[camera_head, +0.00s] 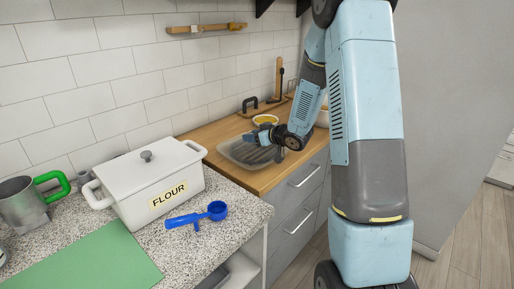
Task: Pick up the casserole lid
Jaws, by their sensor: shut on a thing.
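A grey, see-through, wide shallow piece, which looks like the casserole lid (243,152), is at the front edge of the wooden counter. My gripper (276,153) is at its right side and is shut on it. The fingertips are small and partly hidden by my wrist. I cannot tell whether the lid touches the counter or is just above it.
A white lidded box marked FLOUR (148,190) stands on the speckled counter (235,205), with a blue scoop (203,215), a metal mug (22,205) and a green mat (90,262) near it. A bowl (265,119) and boards stand behind the lid on the wooden counter (205,133).

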